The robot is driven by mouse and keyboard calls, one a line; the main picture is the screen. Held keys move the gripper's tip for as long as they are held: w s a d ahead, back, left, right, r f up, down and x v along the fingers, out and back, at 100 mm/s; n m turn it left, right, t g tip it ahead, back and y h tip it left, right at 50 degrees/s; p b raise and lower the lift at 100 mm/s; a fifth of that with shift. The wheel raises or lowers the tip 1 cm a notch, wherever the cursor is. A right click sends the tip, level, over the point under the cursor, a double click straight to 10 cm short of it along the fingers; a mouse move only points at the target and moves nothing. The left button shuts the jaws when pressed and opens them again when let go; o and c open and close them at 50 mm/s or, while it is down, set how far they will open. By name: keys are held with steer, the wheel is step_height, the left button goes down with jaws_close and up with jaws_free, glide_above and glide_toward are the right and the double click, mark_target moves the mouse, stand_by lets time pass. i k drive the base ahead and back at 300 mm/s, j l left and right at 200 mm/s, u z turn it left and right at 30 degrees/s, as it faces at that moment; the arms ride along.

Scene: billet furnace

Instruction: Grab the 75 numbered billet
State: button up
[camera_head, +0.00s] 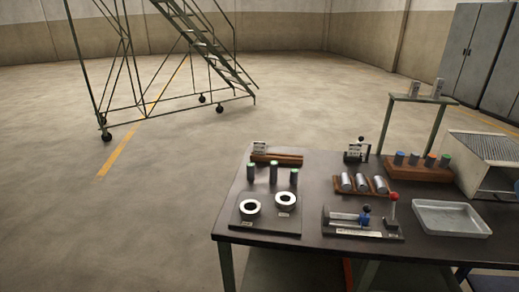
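No number 75 can be read on any billet at this size. Silver billets (362,183) lie side by side on a low wooden rack (357,192) mid-table. Three dark upright cylinders with green tops (273,174) stand at the left of the dark table (330,165). Several more upright cylinders with blue, orange and green tops (430,160) stand in a brown wooden block (418,174) at the right. My gripper is not in view.
A plate with two white rings (251,207) lies front left. A fixture with a red-knobbed lever (394,197) and a metal tray (450,218) are along the front. A wire-topped box (486,150) is at right. Rolling stairs (210,45) stand behind; floor left is clear.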

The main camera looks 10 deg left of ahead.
mark_target(251, 167)
steer(key=i+j+u, duration=0.25)
steer(key=i, duration=0.2)
steer(key=i+j+u, duration=0.25)
steer(key=i, duration=0.2)
steer(key=l, duration=0.1)
